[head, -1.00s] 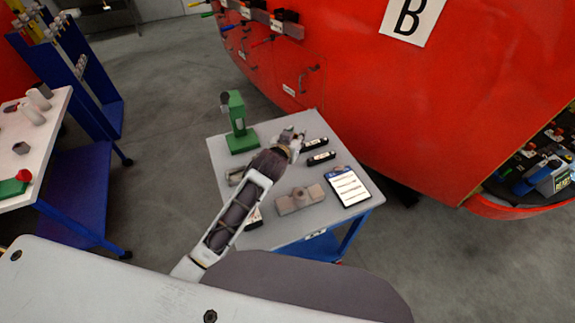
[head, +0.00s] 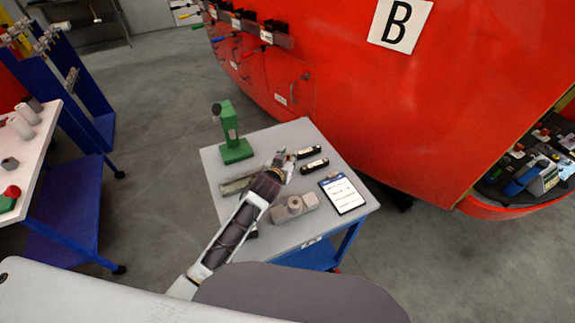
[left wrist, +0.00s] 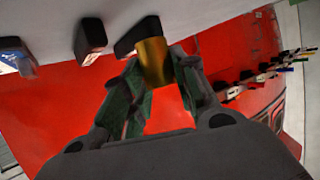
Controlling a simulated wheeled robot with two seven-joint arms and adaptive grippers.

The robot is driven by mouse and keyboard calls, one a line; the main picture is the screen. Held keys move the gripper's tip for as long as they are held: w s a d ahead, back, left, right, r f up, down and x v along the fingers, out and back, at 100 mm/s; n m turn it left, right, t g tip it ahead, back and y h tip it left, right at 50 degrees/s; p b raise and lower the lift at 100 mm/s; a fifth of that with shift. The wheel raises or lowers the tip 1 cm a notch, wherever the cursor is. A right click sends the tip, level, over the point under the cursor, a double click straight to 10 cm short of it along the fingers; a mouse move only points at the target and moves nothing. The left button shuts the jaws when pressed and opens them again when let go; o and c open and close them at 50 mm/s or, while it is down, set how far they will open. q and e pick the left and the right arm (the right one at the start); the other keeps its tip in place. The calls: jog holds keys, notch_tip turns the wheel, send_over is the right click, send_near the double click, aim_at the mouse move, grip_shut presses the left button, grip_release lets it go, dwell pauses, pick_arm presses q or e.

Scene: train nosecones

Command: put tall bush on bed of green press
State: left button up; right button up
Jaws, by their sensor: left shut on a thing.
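My left gripper (head: 284,158) is over the far part of the grey table, to the right of the green press. In the left wrist view, my left gripper (left wrist: 160,85) is shut on a brass-coloured cylinder, the tall bush (left wrist: 153,62). The bush sits between the fingertips, with black parts behind it. I cannot make the bush out in the head view. The green press (head: 230,135) stands upright at the table's far left corner. Its bed (head: 238,154) is the green base at its foot, with nothing visible on it. My right gripper is not in view.
The grey table (head: 222,172) also holds black labelled parts (head: 315,166), a clipboard (head: 343,193), a grey block with a knob (head: 295,207) and a metal tray (head: 236,186) partly behind my arm. A large red body (head: 360,100) stands behind. A white workbench (head: 40,145) is at left.

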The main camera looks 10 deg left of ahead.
pick_arm(q)
jog(key=shift+f, duration=0.25)
jog(key=shift+f, duration=1.8)
jog(key=shift+f, duration=0.1)
jog(key=o, duration=1.1)
jog(key=shift+c, duration=0.2)
jog(key=shift+v, duration=5.7)
jog(key=shift+s+a+b, duration=0.1)
jog(key=shift+s+b, duration=0.2)
jog(key=shift+r, duration=0.2)
